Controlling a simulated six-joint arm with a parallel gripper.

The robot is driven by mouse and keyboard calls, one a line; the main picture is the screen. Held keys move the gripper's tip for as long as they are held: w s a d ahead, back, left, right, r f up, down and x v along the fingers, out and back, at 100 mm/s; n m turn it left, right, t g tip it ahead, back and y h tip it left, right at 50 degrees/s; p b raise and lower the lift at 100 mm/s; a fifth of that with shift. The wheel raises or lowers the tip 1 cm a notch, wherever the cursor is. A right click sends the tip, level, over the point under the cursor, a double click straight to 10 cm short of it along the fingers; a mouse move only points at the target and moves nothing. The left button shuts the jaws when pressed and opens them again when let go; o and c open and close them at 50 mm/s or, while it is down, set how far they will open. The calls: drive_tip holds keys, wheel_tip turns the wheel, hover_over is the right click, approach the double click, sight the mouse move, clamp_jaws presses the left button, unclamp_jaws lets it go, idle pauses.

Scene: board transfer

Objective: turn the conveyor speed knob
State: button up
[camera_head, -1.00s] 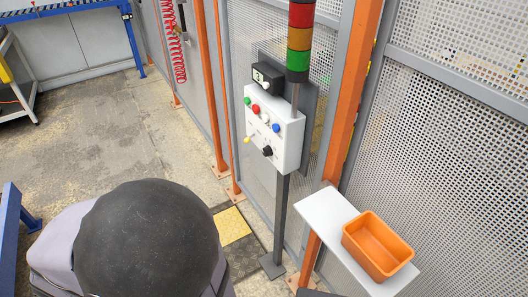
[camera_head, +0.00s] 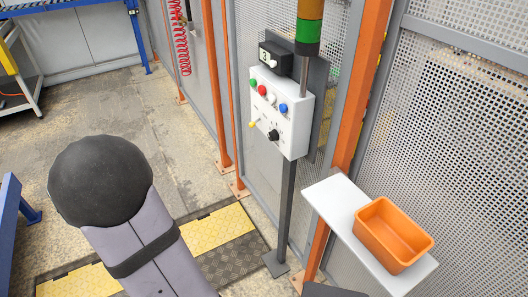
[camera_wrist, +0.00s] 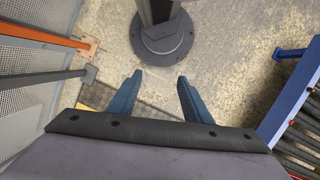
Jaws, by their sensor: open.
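The conveyor speed knob appears to be the black knob (camera_head: 273,135) low on the front of the white control box (camera_head: 299,131). The box also carries green, red, white and blue buttons and a small yellow-tipped lever (camera_head: 254,123). My gripper (camera_wrist: 158,80) shows in the wrist view with two blue fingers apart and nothing between them. It points down over the floor, away from the control box. The head view shows my arm at lower left but not the gripper. The knob is not in the wrist view.
The box stands on a dark post (camera_head: 287,205) beside a mesh fence with orange posts. A white shelf (camera_head: 337,199) with an orange bin (camera_head: 393,235) is at right. A blue frame (camera_wrist: 291,92) is at right in the wrist view. Floor before the box is open.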

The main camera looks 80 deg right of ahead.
drive_tip(key=s+d+f+g+b, duration=0.2)
drive_tip(key=s+d+f+b, duration=0.1)
drive_tip(key=d+f, duration=0.55)
drive_tip(key=s+d+r+n+g+h, duration=0.2)
drive_tip(key=d+n, duration=0.1)
drive_tip(key=d, duration=0.5)
drive_tip(key=s+d+r+n+g+h, duration=0.1)
drive_tip(key=s+d+n+h, duration=0.1)
drive_tip(key=d, duration=0.6)
drive_tip(key=w+d+r+n+g+h, duration=0.1)
drive_tip(key=d+r+n+g+h, duration=0.1)
drive_tip(key=d+r+n+h, duration=0.2)
drive_tip(key=w+d+r+n+g+h, duration=0.1)
drive_tip(key=d+r+n+h, duration=0.4)
drive_tip(key=d+r, duration=0.6)
wheel_tip(320, 180, up, 7)
drive_tip(key=shift+r+g+h, duration=0.1)
drive_tip(key=shift+g+h, duration=0.4)
drive_tip(key=shift+g, duration=0.4)
drive_tip(key=shift+d, duration=0.15)
